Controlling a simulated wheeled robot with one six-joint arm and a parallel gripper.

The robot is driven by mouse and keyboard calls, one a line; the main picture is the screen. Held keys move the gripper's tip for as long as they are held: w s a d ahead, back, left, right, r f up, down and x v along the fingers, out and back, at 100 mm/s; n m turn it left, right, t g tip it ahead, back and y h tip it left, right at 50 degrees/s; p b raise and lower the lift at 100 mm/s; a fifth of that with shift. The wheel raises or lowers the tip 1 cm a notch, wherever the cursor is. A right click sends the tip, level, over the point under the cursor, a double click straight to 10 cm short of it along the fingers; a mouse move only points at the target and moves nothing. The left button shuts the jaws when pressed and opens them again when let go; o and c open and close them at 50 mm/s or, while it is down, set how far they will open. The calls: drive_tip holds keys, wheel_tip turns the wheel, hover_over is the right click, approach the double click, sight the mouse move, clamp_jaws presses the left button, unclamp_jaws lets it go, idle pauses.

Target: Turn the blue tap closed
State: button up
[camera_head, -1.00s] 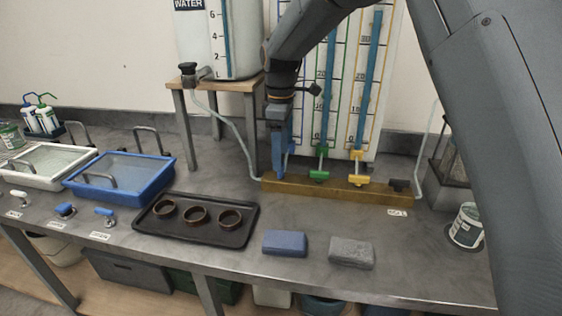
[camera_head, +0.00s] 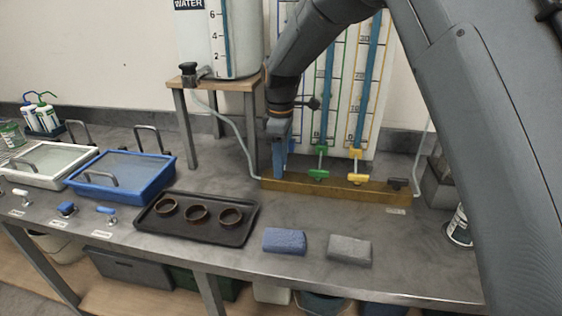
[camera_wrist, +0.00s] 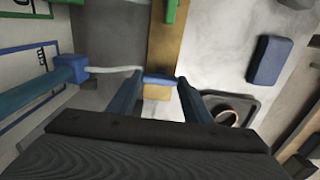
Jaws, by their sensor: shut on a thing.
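The blue tap's handle (camera_wrist: 160,80) is a short blue bar in the wrist view, lying between the two fingertips of my gripper (camera_wrist: 160,76). The gripper is shut on it, with one finger at each end. In the camera_head view my gripper (camera_head: 279,160) points down at the left end of the brass-coloured manifold bar (camera_head: 335,190) and hides most of the blue tap. Only a bit of blue (camera_head: 291,146) shows just right of the fingers.
A green tap (camera_head: 319,174), a yellow tap (camera_head: 357,179) and a dark tap (camera_head: 397,184) stand right along the bar. A gauge board rises behind. A black tray (camera_head: 190,232), a blue sponge (camera_head: 284,241) and a grey sponge (camera_head: 349,250) lie in front.

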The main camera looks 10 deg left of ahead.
drive_tip(key=m+p, duration=0.1)
drive_tip(key=m, duration=0.3)
drive_tip(key=shift+m, duration=0.3)
drive_tip(key=m+p, duration=0.1)
drive_tip(key=m, duration=0.3)
drive_tip(key=shift+r+m, duration=0.1)
drive_tip(key=shift+m, duration=0.2)
drive_tip(key=m+p, duration=0.1)
drive_tip(key=m, duration=0.3)
drive_tip(key=shift+m, duration=2.4)
drive_tip(key=o, duration=1.1)
drive_tip(key=shift+c, duration=0.2)
